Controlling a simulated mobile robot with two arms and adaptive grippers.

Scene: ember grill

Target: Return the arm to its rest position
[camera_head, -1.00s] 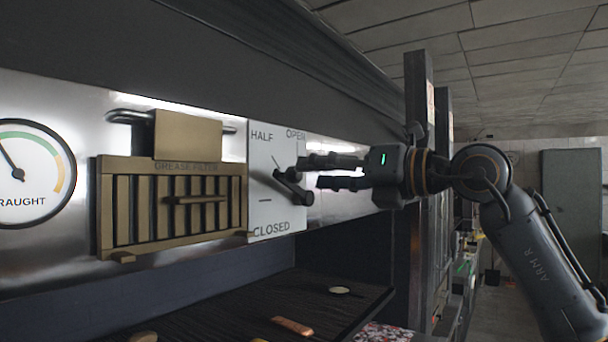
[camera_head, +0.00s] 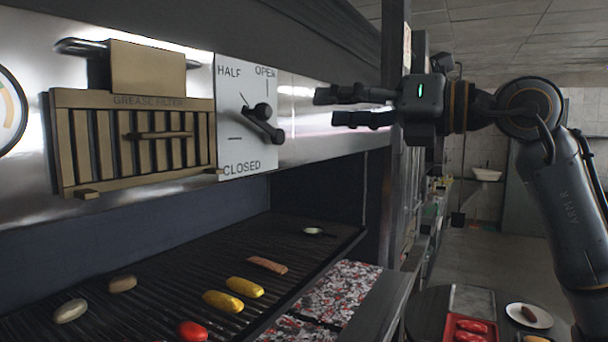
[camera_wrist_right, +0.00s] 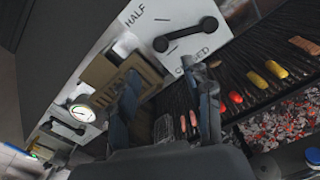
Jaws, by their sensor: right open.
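My right gripper (camera_head: 338,106) is open and empty, with its fingers pointing left. In the head view it is to the right of the black lever (camera_head: 264,124) on the white draught plate (camera_head: 231,152), with a gap between them. The plate reads HALF, OPEN and CLOSED, and the lever slants down to the right. In the right wrist view the open fingers (camera_wrist_right: 168,102) show from behind, and the lever (camera_wrist_right: 186,36) is beyond them. My left gripper is not in view.
A brass grease filter (camera_head: 204,150) is left of the plate. Below, a grill (camera_head: 180,266) holds several food items above glowing coals (camera_head: 345,287). A dark post (camera_head: 394,45) stands close behind the gripper. A red tray (camera_head: 450,325) and white plate (camera_head: 541,318) are at lower right.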

